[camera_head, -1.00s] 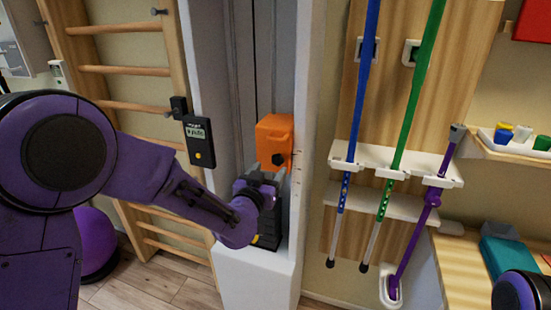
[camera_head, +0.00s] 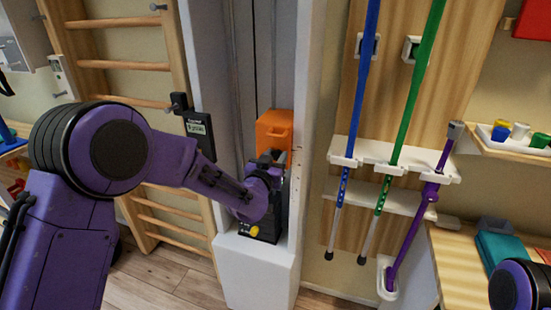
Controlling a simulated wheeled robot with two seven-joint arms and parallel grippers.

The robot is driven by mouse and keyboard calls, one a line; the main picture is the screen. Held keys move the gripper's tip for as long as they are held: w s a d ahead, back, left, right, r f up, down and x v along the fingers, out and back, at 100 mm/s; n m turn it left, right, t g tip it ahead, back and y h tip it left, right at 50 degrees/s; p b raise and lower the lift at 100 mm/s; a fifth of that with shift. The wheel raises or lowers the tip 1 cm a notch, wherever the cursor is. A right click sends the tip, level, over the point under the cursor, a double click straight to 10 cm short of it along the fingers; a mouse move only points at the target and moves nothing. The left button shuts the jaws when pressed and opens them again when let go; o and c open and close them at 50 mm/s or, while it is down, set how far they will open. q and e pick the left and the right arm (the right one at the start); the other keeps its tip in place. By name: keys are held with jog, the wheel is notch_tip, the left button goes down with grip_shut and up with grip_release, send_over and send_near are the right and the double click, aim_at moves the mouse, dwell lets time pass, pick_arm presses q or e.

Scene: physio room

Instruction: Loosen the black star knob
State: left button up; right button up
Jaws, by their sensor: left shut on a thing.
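An orange block (camera_head: 274,128) sits in the tall grey-white column at the centre. The black star knob is on its front, hidden now behind my gripper. My left gripper (camera_head: 271,157) reaches in from the left with its fingers at the block's lower front, where the knob is. It is shut on the knob, though the fingers cover the contact. My right gripper is out of view; only a purple part of my right arm shows at the lower right corner.
A small black display unit (camera_head: 200,132) hangs left of the column, close to my forearm. Wooden wall bars (camera_head: 118,66) stand further left. Blue (camera_head: 356,110), green (camera_head: 412,105) and purple (camera_head: 420,218) poles stand in a rack to the right.

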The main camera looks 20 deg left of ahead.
pick_arm(q)
jog(key=n+b, duration=0.1)
jog(key=n, duration=0.2)
jog(key=n+b, duration=0.1)
jog(key=n, duration=0.2)
jog(key=shift+a+f+n, duration=0.2)
jog(key=shift+n, duration=0.2)
jog(key=n+b, duration=0.3)
jog(key=n, duration=0.3)
jog(key=shift+f, duration=0.15)
jog(key=n+b, duration=0.2)
jog(key=n, duration=0.1)
jog(key=n+b, duration=0.2)
jog(key=n, duration=0.1)
jog(key=shift+a+f+n+b, duration=0.1)
jog(key=shift+f+n+b, duration=0.1)
jog(key=shift+n+b, duration=0.2)
jog(key=n+b, duration=0.5)
jog(key=n, duration=0.1)
jog(key=shift+f, duration=0.2)
jog(key=shift+d+r+n+b, duration=0.15)
jog(key=shift+n+b, duration=4.25)
jog(key=shift+n, duration=0.1)
jog(key=shift+d+r+n+b, duration=0.1)
jog(key=shift+d+n+b, duration=0.1)
jog(key=shift+n+b, duration=4.3)
jog(key=shift+d+r+n+b, duration=0.15)
jog(key=shift+n+b, duration=4.2)
jog(key=shift+n, duration=0.15)
jog(key=shift+r, duration=0.1)
